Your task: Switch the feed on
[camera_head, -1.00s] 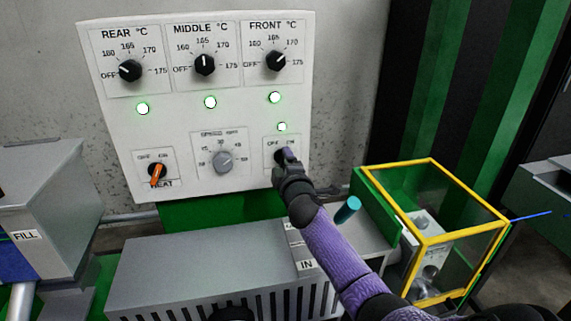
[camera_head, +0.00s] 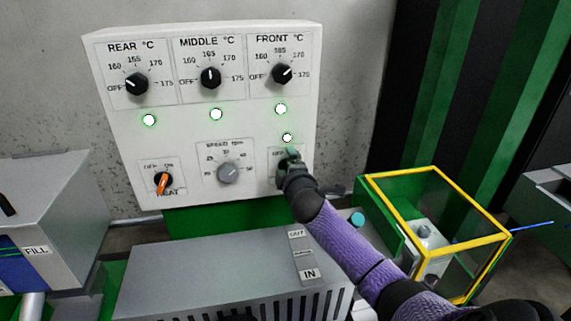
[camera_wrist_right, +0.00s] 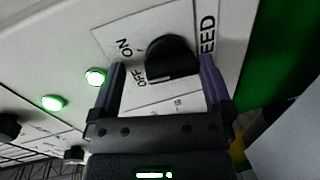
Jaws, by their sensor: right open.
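The black FEED knob (camera_wrist_right: 172,58) sits on the white control panel (camera_head: 120,125), with OFF and ON printed at its left in the right wrist view. Which mark it points to I cannot tell. My right gripper (camera_wrist_right: 162,66) is open, with one finger on each side of the knob; contact is unclear. In the head view my right gripper (camera_head: 288,162) hides most of the knob.
The panel also carries the orange HEAT switch (camera_head: 162,183), the grey speed knob (camera_head: 228,173), and three temperature knobs with lit lamps beneath. A grey slotted housing (camera_head: 220,265) lies below. A yellow-framed clear guard (camera_head: 440,180) stands right of my purple arm.

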